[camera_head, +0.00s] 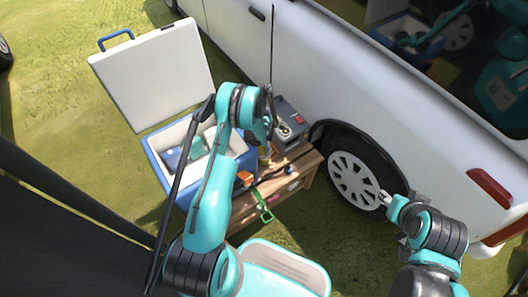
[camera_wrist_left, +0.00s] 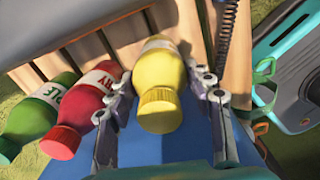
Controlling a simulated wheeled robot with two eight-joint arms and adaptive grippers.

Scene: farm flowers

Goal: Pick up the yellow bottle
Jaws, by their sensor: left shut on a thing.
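The yellow bottle (camera_wrist_left: 157,68) is between the fingers of my left gripper (camera_wrist_left: 163,85) in the left wrist view, its cap toward the camera. The gripper is shut on it. I cannot tell whether the bottle touches the wooden bench (camera_wrist_left: 185,25) behind it.
A red bottle (camera_wrist_left: 88,105) and a green bottle (camera_wrist_left: 38,112) are just left of the yellow one. A blue cooler (camera_head: 160,168) with its lid open stands left of the bench. A grey box (camera_head: 292,117) is at the bench's back. A white car (camera_head: 340,70) stands behind.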

